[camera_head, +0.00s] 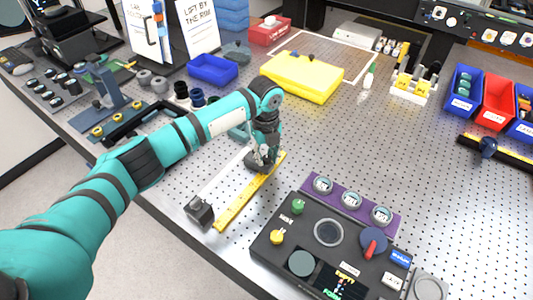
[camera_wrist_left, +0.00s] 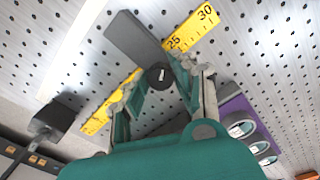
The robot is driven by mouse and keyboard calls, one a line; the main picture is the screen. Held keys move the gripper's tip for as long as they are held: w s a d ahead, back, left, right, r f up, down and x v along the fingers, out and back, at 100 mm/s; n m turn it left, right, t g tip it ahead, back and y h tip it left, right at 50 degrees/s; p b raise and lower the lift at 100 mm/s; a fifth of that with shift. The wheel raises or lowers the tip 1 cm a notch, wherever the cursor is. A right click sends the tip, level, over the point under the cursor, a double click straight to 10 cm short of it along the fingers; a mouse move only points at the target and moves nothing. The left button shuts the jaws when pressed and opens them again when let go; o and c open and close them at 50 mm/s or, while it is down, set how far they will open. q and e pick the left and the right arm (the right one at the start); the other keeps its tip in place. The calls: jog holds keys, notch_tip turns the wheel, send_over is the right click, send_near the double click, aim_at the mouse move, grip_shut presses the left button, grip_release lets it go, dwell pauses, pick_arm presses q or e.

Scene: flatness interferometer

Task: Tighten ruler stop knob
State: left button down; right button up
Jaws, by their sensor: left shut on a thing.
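The yellow ruler (camera_head: 236,205) lies on the perforated table, running up and to the right, and it also shows in the left wrist view (camera_wrist_left: 196,29) with the marks 25 and 30. A dark grey stop bar (camera_wrist_left: 135,40) lies across the ruler. Its black round knob (camera_wrist_left: 160,74) has a white mark on top. My left gripper (camera_head: 260,162) is over the ruler's far part. In the left wrist view my left gripper (camera_wrist_left: 168,84) has its fingers on both sides of the knob, shut on it. In the head view the fingers and arm mostly hide the knob. My right gripper is not in view.
A black block (camera_head: 199,212) stands left of the ruler's near end. A dark control panel (camera_head: 330,250) with knobs and a purple gauge strip (camera_head: 352,203) lies to the right. A yellow case (camera_head: 302,77) and blue tray (camera_head: 213,69) stand behind. The table right of centre is free.

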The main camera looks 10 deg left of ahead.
aim_at(266, 158)
pick_arm(q)
jog(key=m, duration=0.6)
jog(key=shift+m, duration=0.4)
dwell(0.3)
jog(key=c, duration=1)
grip_release()
jog(key=shift+c, duration=0.2)
jog(key=shift+r, duration=0.1)
notch_tip(266, 158, up, 12)
